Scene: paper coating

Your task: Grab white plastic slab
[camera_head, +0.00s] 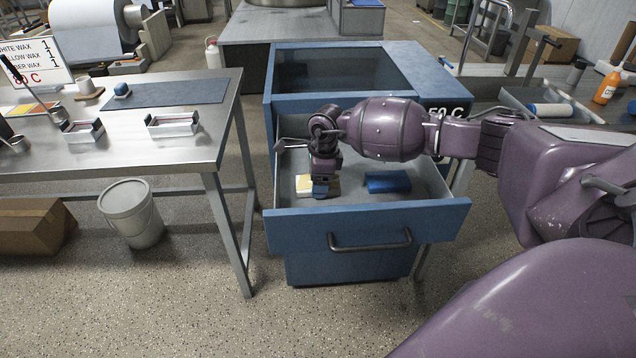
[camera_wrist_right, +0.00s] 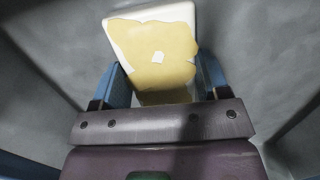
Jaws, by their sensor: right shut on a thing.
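The white plastic slab (camera_head: 304,184) lies low inside the open blue drawer, partly hidden by my right gripper. In the right wrist view the slab (camera_wrist_right: 117,23) is white at its edges, with an irregular yellow layer over most of its face. My right gripper (camera_head: 320,188) reaches down into the drawer. In the right wrist view its two blue fingers (camera_wrist_right: 161,78) are on either side of the slab and shut on it. I cannot tell whether the slab touches the drawer floor. My left gripper is not in view.
A blue block (camera_head: 388,181) lies in the drawer to the right of the slab. The drawer (camera_head: 365,230) has raised walls and a handle in front. A steel table (camera_head: 150,150) stands left, with metal trays (camera_head: 173,124). A white bucket (camera_head: 131,214) is on the floor.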

